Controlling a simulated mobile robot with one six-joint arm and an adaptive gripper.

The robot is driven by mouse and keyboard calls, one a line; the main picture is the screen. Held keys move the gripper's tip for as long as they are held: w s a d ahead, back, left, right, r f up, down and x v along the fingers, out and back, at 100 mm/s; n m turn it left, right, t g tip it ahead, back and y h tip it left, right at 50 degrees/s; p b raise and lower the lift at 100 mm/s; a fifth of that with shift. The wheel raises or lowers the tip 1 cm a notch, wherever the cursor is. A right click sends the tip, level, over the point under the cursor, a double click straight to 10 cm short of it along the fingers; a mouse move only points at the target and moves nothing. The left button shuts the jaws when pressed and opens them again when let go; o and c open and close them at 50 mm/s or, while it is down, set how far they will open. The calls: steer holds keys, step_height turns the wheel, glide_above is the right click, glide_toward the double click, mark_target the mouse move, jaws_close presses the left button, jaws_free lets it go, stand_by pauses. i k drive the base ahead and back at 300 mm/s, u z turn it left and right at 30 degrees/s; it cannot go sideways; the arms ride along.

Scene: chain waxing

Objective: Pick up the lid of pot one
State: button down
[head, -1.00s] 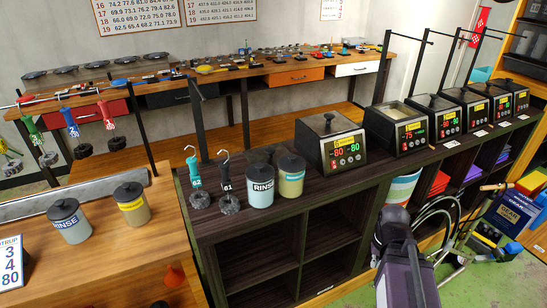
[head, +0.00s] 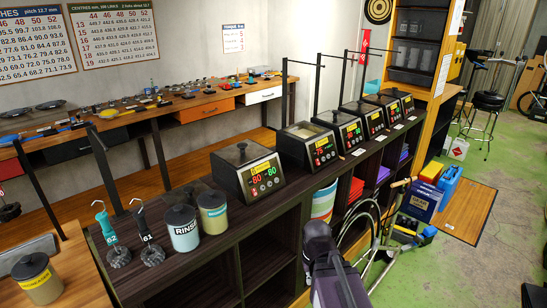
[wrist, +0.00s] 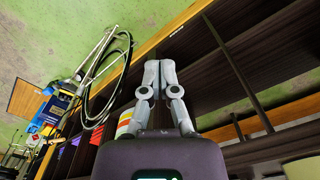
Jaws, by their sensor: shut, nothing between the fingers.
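Several black wax pots with digital displays stand in a row on the dark shelf unit (head: 210,248). The nearest pot (head: 262,178) has a dark lid (head: 242,153) with a knob on top and reads about 80. The second pot (head: 320,152) reads about 75 and has no lid; its pale inside shows. The pots behind carry lids. Their yellow number labels are too small to read, so I cannot tell which is pot one. My gripper (wrist: 158,66) shows in the wrist view, shut and empty, in front of the shelf unit, touching nothing.
A rinse jar (head: 183,230), a second jar (head: 212,212) and two hooked chain holders (head: 148,240) stand left of the nearest pot. Upright black posts rise behind the pots.

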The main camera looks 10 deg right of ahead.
mark_target(187, 194)
steer(key=k, duration=1.3)
steer(key=u, duration=0.45)
steer(key=i, duration=1.9)
steer(key=z, duration=0.3)
